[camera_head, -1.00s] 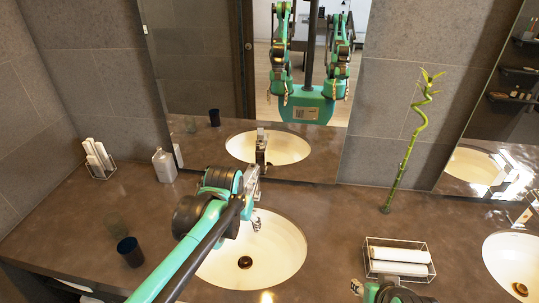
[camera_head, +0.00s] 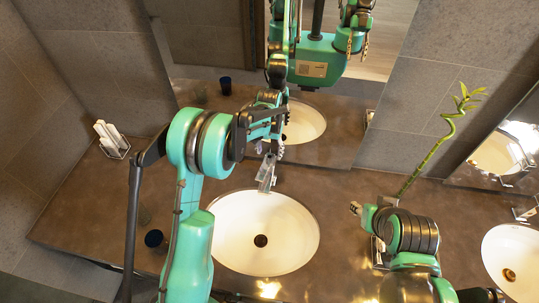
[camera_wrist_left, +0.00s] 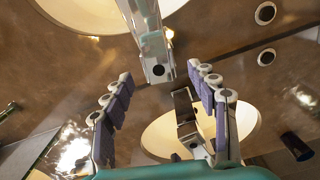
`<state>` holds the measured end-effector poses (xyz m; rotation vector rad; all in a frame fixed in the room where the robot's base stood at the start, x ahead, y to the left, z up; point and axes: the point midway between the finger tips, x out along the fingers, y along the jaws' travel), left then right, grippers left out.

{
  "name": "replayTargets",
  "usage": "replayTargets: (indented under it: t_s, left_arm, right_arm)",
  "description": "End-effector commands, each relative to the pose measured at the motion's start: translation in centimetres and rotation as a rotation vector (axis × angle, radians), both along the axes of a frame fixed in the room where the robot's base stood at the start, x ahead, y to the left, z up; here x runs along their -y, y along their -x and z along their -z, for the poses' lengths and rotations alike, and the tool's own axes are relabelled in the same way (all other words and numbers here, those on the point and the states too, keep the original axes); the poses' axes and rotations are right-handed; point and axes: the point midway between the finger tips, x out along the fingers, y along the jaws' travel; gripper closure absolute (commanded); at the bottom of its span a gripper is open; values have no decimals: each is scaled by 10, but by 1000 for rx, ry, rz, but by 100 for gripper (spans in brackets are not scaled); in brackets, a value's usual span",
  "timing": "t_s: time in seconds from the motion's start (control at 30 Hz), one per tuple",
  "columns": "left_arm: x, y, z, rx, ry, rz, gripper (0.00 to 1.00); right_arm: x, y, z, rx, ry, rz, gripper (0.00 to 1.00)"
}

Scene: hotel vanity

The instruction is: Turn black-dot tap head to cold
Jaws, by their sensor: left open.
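The silver tap (camera_head: 266,174) stands at the back edge of the left white basin (camera_head: 228,238). In the left wrist view its tap head (camera_wrist_left: 154,48) shows a black dot at the near end. My left gripper (camera_head: 271,147) is above and behind the tap, near the mirror. In the wrist view its fingers (camera_wrist_left: 159,72) are spread, with the tap head's end between and beyond them; I see no clear contact. My right gripper (camera_head: 356,208) is over the counter right of the basin, too small to read.
A dark blue cup (camera_head: 154,238) stands left of the basin. Bamboo (camera_head: 432,153) stands at the back right, near a second basin (camera_head: 514,253). The mirror (camera_head: 225,101) behind the counter repeats the tap, basin and arms.

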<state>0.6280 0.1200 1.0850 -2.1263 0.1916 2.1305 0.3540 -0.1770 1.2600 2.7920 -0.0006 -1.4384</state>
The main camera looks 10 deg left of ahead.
Motion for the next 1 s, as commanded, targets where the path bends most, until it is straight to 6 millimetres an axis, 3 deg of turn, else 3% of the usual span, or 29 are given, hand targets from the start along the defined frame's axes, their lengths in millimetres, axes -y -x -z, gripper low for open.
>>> replayTargets:
  t_s: [0.2, 0.57, 0.67, 0.8, 1.0]
  left_arm:
    - [0, 0, 30, 1, 0, 0, 41]
    - [0, 0, 38, 1, 0, 0, 41]
    - [0, 0, 38, 1, 0, 0, 62]
    - [0, 0, 38, 1, 0, 0, 99]
    - [0, 0, 38, 1, 0, -5, 100]
  right_arm:
    - [0, 0, -1, 0, 0, 0, 60]
    - [0, 0, -1, 0, 0, 0, 60]
    - [0, 0, -1, 0, 0, 0, 60]
    - [0, 0, -1, 0, 0, 0, 60]
    - [0, 0, 0, 0, 0, 0, 60]
